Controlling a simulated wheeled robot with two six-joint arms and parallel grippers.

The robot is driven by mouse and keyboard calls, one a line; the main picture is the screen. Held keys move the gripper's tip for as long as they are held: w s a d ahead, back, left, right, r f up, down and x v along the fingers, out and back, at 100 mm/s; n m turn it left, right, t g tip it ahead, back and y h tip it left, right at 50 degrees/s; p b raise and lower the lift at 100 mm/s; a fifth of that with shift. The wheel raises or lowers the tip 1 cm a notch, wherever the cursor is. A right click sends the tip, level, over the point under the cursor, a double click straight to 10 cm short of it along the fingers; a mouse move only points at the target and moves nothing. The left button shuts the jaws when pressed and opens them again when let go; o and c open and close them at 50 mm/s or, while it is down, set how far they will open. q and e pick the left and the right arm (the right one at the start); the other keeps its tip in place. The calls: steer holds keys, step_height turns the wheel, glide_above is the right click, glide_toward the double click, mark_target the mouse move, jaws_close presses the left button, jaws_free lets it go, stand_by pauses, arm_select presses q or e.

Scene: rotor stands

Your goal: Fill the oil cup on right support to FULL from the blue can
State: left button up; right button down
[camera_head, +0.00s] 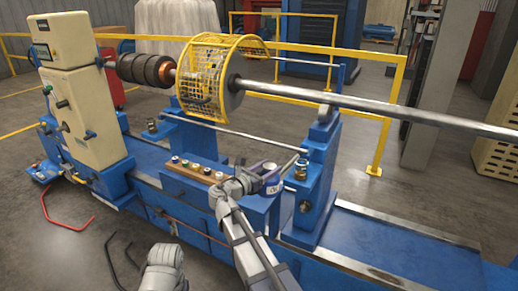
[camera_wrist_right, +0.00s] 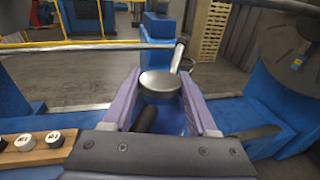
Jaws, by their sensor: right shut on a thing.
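The blue can (camera_head: 273,187) with a pale label is at my right gripper (camera_head: 262,172), by the blue bench. In the right wrist view, the can's round metal top (camera_wrist_right: 160,82) and dark handle (camera_wrist_right: 145,118) lie between the purple fingers of my right gripper (camera_wrist_right: 165,95); they are shut on the can. I cannot tell whether its base touches the bench. The small oil cup (camera_head: 301,170) sits on the right support (camera_head: 318,165), just right of the can and apart from it. Its oil level is too small to read.
A long shaft (camera_head: 370,112) with a yellow cage (camera_head: 205,85) runs above the bench. Another small cup (camera_head: 152,126) is on the left support. The bed at right (camera_head: 390,245) is clear.

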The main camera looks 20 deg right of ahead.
steer(key=shift+w+r, duration=0.1)
steer(key=shift+w, duration=0.05)
steer(key=shift+a+r+p, duration=0.1)
steer(key=shift+r+p, duration=0.1)
steer(key=shift+p, duration=0.1)
steer(key=shift+m+g, duration=0.6)
steer(key=shift+g, duration=0.1)
step_height(320, 180, up, 6)
steer(key=p, duration=0.7)
steer(key=shift+p, duration=0.4)
steer(key=shift+f, duration=0.1)
steer(key=shift+y, duration=0.3)
steer(key=shift+d+f+m+g+y+p, duration=0.15)
steer(key=shift+f+y+p, duration=0.25)
steer(key=shift+p, duration=0.2)
steer(key=shift+d+f+m+g+y+p, duration=0.15)
steer(key=shift+f+y+p, duration=0.15)
steer(key=shift+y+p, duration=0.25)
steer(key=shift+f, duration=0.4)
